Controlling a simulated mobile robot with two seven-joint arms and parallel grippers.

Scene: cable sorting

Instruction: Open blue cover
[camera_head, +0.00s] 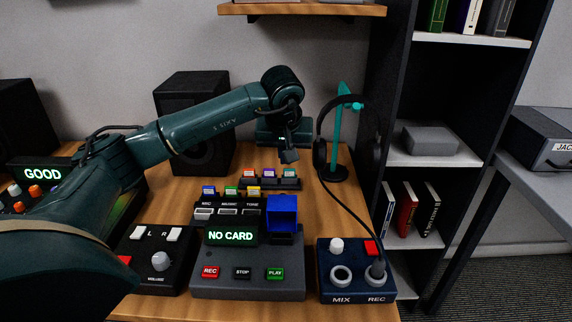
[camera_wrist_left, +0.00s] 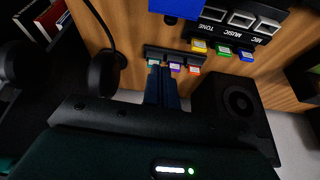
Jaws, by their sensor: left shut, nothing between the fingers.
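The blue cover (camera_head: 282,211) sits at the right back of the grey recorder (camera_head: 250,283), with a dark part showing just below it. It looks raised, but I cannot tell its exact angle. Its edge also shows at the top of the left wrist view (camera_wrist_left: 178,7). My left gripper (camera_head: 289,156) is above and behind the cover, apart from it, near the small card rack. In the left wrist view its fingers (camera_wrist_left: 162,84) are together and empty, pointing toward the rack. My right gripper is in neither view.
A card rack (camera_head: 270,183) holds several coloured cards behind the recorder. The recorder's screen (camera_head: 231,236) reads NO CARD. A headphone stand (camera_head: 338,140) is right of my gripper, a speaker (camera_head: 194,120) left. A MIX/REC box (camera_head: 355,277) stands front right with a cable rising from it.

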